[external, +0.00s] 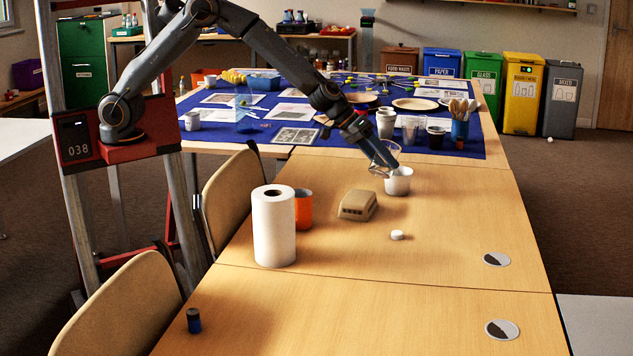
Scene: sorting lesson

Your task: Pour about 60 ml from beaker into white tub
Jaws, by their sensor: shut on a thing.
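The white tub (399,185) stands upright on the wooden table, toward its far end. My gripper (388,162) is just above the tub's rim, on its left side. It is shut on the clear beaker (378,170), which looks tilted beside and over the left of the tub's rim. My fingers hide part of the beaker. I cannot tell whether it touches the tub. The liquid in the beaker and in the tub cannot be made out at this size.
A tan box-like object (357,205), a small white cap (397,235), an orange cup (303,209) and a paper roll (273,228) stand nearer on the table. Behind, a blue cloth (300,135) holds cups and papers. The table right of the tub is clear.

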